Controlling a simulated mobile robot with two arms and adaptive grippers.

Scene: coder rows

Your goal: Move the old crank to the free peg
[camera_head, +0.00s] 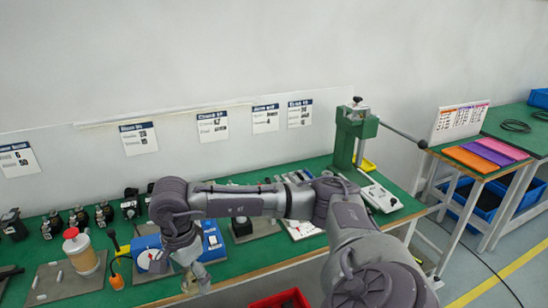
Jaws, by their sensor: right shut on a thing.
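My right gripper (196,279) is at the front edge of the green bench, at the end of my arm that reaches across from the lower right. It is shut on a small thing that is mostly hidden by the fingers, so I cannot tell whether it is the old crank. A blue device with a round white face (151,261) stands just left of the gripper, apart from it or behind it. I cannot make out a free peg or a crank elsewhere. My left gripper is not in view.
A cylinder with a red cap (84,252) stands on a grey plate at the left. Several small black units line the back. A green press (353,135) stands at the right end of the bench. A red bin (279,301) is below the front edge.

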